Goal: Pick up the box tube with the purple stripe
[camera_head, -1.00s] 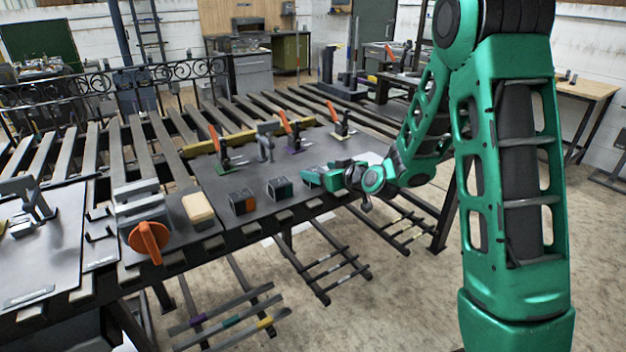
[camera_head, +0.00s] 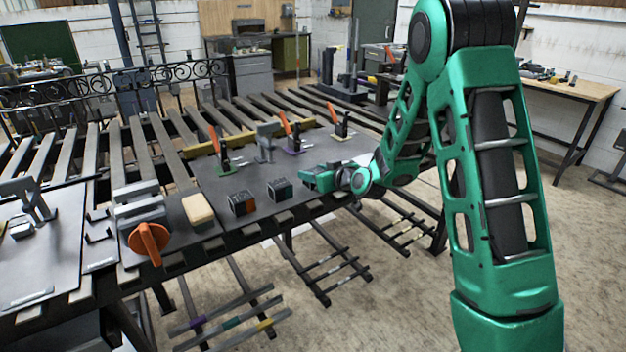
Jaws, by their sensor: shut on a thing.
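The box tube with the purple stripe (camera_head: 198,322) lies on the low rack below the front of the bench, at the lower left. Beside it lie a tube with a teal stripe (camera_head: 232,322) and one with a yellow stripe (camera_head: 265,324). My gripper (camera_head: 308,179) is far from them, low over the bench's dark plate, right of the dark blocks. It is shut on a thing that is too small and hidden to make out.
Two dark blocks (camera_head: 280,190) and a tan block (camera_head: 198,209) stand on the plate. Red-handled clamps (camera_head: 291,137) stand behind them. An orange knob (camera_head: 149,243) sticks out at the front left. Other low racks (camera_head: 335,270) stand under the bench.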

